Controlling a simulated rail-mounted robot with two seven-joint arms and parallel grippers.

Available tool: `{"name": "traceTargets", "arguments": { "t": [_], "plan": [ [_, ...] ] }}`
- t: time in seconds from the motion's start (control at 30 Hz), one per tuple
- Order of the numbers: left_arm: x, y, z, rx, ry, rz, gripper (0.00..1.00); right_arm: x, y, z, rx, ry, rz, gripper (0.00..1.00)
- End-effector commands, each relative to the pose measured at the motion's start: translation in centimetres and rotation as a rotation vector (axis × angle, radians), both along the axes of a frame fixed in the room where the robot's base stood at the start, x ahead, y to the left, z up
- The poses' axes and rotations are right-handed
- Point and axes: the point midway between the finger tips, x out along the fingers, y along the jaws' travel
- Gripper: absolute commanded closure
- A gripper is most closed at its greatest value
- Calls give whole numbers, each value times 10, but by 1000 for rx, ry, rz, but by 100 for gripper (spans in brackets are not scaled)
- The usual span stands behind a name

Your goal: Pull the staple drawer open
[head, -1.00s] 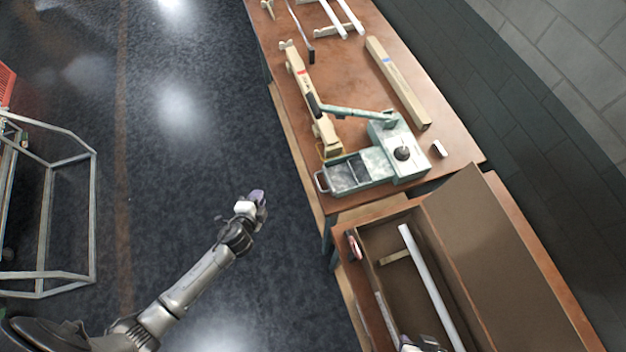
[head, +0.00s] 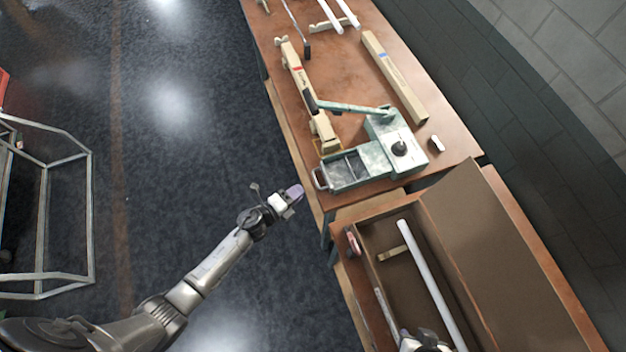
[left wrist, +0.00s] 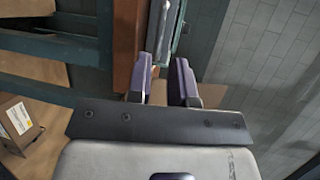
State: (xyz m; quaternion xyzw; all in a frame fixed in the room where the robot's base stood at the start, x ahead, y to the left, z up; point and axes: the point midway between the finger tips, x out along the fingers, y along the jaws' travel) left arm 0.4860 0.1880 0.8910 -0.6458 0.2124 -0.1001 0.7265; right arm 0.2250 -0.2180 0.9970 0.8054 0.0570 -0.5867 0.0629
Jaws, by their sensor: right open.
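The pale green staple machine (head: 405,160) sits on the wooden bench. Its drawer-like tray (head: 358,170) shows on the left side, with dividers and a pull handle (head: 320,178) at the bench's front edge. My left gripper (head: 295,193) is off the bench edge, a little below and left of the handle, not touching it. In the left wrist view its two purple-grey fingers (left wrist: 165,85) stand apart with nothing between them. A grey bar, seemingly the handle (left wrist: 161,32), shows just beyond the fingertips. My right gripper (head: 425,343) is at the bottom edge, partly cut off, over the open box.
An open brown box (head: 400,285) with a white tube (head: 430,285) stands on the nearer bench. A long tan carton (head: 394,78) and a tan holder (head: 298,80) lie on the far bench. A metal frame cart (head: 45,215) stands at left. The floor between is clear.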

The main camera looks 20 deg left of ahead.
Motion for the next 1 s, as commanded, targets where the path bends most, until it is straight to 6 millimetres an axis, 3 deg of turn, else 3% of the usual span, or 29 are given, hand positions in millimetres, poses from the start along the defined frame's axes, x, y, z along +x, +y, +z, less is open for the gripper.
{"name": "traceTargets", "arguments": {
  "t": [0.2, 0.4, 0.93, 1.0],
  "plan": [
    [35, -16, -7, -3, -1, 0, 80, 0, 2, -4, 5, 1, -4, 57],
    [54, -26, -11, -3, 0, 1, 80, 0, 2, -7, 7, 0, -4, 57],
    [65, -30, -13, -1, 0, 1, 80, 0, -1, -8, -5, 0, 4, 57],
    [64, -30, -13, -1, 0, 1, 85, 0, -2, -8, -6, 0, 4, 57]
  ]
}}
